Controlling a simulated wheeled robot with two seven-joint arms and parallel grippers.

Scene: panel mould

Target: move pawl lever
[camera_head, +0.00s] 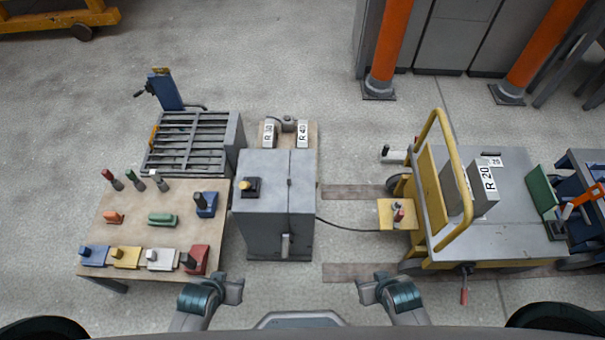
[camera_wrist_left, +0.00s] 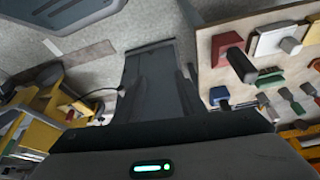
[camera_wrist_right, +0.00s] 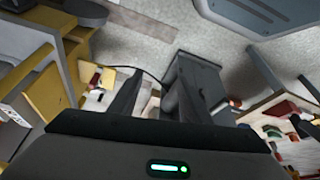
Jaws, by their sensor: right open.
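Several small levers show, and I cannot tell which one is the pawl lever. A lever with a red grip (camera_head: 464,292) hangs at the front edge of the yellow-framed cart (camera_head: 500,239). A small lever with a red knob (camera_head: 398,213) stands on the yellow box at the cart's left side. A grey handle (camera_head: 285,245) is on the front of the grey cabinet (camera_head: 262,218). My left gripper (camera_head: 236,290) is low in front of the cabinet, apart from it; its jaw gap is unclear. My right gripper (camera_head: 365,290) is open and empty, left of the red-gripped lever.
A wooden table (camera_head: 135,225) with coloured blocks and handles stands left of the cabinet. A slatted grey frame (camera_head: 187,143) lies behind it. A black cable (camera_head: 350,226) runs from cabinet to yellow box. Bare floor (camera_head: 340,250) lies between cabinet and cart.

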